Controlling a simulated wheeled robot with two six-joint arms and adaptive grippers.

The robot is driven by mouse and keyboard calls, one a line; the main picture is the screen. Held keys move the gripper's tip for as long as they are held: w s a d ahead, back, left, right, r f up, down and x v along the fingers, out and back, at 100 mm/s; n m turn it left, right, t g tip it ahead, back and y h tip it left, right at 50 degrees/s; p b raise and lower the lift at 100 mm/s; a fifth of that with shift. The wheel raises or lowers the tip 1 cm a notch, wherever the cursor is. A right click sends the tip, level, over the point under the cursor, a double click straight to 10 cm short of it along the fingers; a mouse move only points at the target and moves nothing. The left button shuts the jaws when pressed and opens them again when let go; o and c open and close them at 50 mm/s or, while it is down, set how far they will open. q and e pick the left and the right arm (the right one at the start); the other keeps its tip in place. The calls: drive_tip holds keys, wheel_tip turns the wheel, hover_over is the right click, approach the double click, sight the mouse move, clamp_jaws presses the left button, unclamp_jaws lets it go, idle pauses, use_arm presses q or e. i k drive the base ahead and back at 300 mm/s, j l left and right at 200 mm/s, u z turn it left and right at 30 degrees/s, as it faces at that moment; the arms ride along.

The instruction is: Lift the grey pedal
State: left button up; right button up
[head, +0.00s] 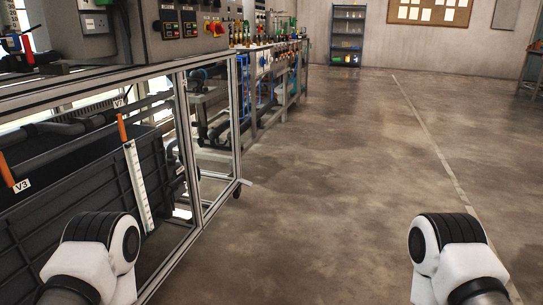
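I cannot make out a grey pedal anywhere in the head view. Only white links with black joint caps of my two arms show, at the lower left and lower right. Both grippers are out of view, so I cannot see their fingers or anything in them.
A metal-framed rig (190,150) with a dark tank (80,200) fills the left side, close to my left arm. Benches with equipment (270,90) run behind it. A blue shelf (347,35) stands at the far wall. The concrete floor (330,180) ahead and right is clear.

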sight(243, 181)
drive_tip(key=i+l+z, duration=0.35)
drive_tip(key=i, duration=0.85)
drive_tip(key=i+l+z, duration=0.15)
drive_tip(key=i+z, duration=0.25)
drive_tip(key=i, duration=0.8)
drive_tip(key=i+l+u, duration=0.1)
drive_tip(key=i+u, duration=0.35)
drive_tip(key=i+l+u, duration=0.4)
drive_tip(key=i, duration=0.15)
drive_tip(key=i+l+u, duration=1.15)
drive_tip(key=l+u, duration=0.15)
drive_tip(key=l, duration=0.3)
